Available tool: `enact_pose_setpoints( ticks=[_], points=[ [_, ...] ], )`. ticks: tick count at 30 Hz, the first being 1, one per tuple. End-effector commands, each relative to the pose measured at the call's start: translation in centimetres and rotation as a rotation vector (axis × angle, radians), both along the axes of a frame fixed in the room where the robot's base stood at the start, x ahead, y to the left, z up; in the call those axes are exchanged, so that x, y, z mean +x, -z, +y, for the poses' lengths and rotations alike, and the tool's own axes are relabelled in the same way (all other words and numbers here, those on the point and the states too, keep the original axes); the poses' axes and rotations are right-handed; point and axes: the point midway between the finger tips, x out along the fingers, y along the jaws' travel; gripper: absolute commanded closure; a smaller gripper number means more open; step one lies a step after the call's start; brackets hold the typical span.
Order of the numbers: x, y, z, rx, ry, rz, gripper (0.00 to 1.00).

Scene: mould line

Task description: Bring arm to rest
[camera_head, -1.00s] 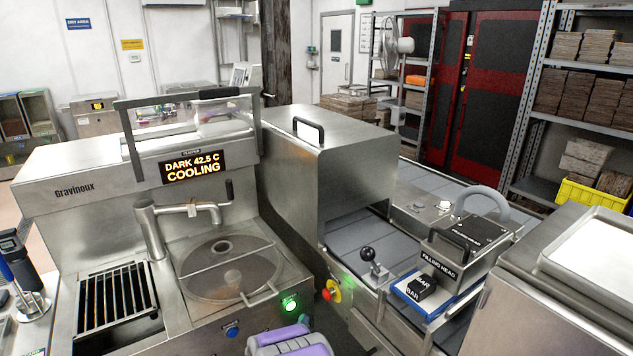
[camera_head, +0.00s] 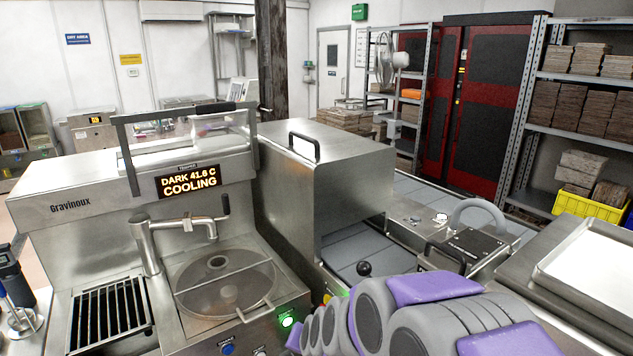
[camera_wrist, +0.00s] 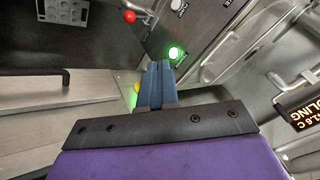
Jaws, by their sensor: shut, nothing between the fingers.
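Behind the fingers are the machine's steel front and a lit green button (camera_wrist: 175,53). The fingers appear apart from the machine, but the exact gap cannot be told.
The Gravinoux tempering machine (camera_head: 70,208) stands at left, its display (camera_head: 188,182) reading DARK 41.6 C COOLING. A steel tunnel hood (camera_head: 345,165) covers the conveyor. A tray (camera_head: 590,265) stands at right. A black ball-topped lever (camera_head: 364,268) is close beside my arm.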

Motion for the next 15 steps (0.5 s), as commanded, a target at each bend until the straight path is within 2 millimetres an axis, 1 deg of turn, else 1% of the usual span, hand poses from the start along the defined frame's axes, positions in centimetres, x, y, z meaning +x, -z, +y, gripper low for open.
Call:
enact_pose_setpoints(
  ticks=[1,3,5,6,8,9,11,12,14,15],
  points=[
    [-1.5,-1.1,-1.0,-0.018,-0.026,0.025,1.00],
    [-4.2,-2.0,-2.3,-0.048,-0.070,0.078,1.00],
    [-6.6,-2.6,-3.6,-0.078,-0.106,0.126,1.00],
    [-8.2,-3.1,-4.5,-0.098,-0.129,0.156,1.00],
    [-10.6,-3.7,-5.8,-0.129,-0.160,0.205,1.00],
    [-12.4,-4.1,-6.8,-0.149,-0.179,0.237,1.00],
    [-15.0,-4.7,-8.2,-0.178,-0.206,0.288,1.00],
    [-16.8,-5.1,-9.2,-0.198,-0.223,0.321,1.00],
    [-19.6,-5.6,-10.6,-0.227,-0.243,0.376,1.00],
    [-21.4,-6.0,-11.6,-0.246,-0.256,0.409,1.00]
  ],
)
